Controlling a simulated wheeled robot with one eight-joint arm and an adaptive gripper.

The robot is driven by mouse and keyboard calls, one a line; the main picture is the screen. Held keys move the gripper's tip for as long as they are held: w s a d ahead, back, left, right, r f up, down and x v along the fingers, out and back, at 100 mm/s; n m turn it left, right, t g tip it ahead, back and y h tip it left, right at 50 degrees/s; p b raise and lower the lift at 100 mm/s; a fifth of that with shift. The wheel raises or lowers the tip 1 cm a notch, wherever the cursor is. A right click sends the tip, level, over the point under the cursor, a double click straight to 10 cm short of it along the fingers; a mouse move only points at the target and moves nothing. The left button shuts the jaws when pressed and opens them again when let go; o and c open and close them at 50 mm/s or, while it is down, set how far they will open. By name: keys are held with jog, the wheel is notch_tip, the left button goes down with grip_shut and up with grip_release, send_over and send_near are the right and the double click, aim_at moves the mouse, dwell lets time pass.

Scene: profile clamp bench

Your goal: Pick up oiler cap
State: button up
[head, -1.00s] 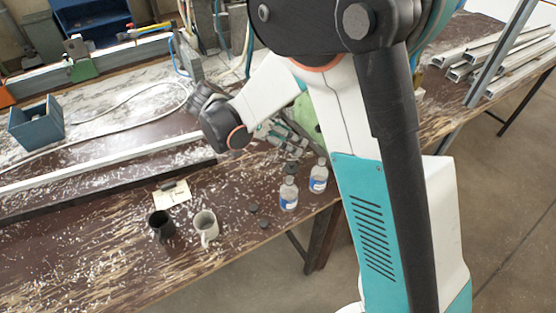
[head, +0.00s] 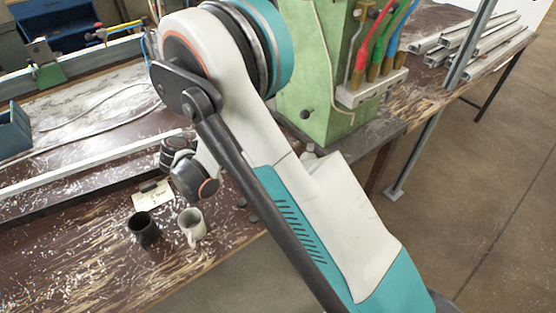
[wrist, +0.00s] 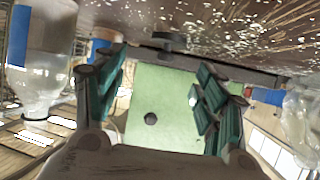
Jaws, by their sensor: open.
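In the wrist view, where the bench top appears along the upper edge, a small dark round cap (wrist: 170,41) sits on the bench surface. It looks like the oiler cap, but I cannot be sure. My gripper (wrist: 163,68) is open with its green-padded fingers apart. The cap shows beyond and between the fingertips, and nothing is between the pads. In the head view my arm hides the gripper's fingers.
Clear bottles flank my fingers in the wrist view, one left (wrist: 42,70) and one right (wrist: 300,115). A green machine (head: 320,80) stands behind. A dark mug (head: 144,230) and a pale mug (head: 191,227) stand at the front, near a paper card (head: 150,196).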

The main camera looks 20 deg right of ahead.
jog(key=shift+w+b+x, duration=0.2)
jog(key=shift+b+x, duration=0.4)
jog(key=shift+x, duration=0.85)
jog(key=shift+w+b+x, duration=0.15)
jog(key=shift+b+x, duration=0.45)
jog(key=shift+x, duration=0.9)
jog(key=shift+a, duration=0.1)
jog(key=c, duration=0.9)
jog(key=shift+c, duration=0.2)
jog(key=shift+r, duration=0.2)
notch_tip(320, 180, up, 26)
jog(key=p, duration=1)
jog(key=shift+f, duration=0.2)
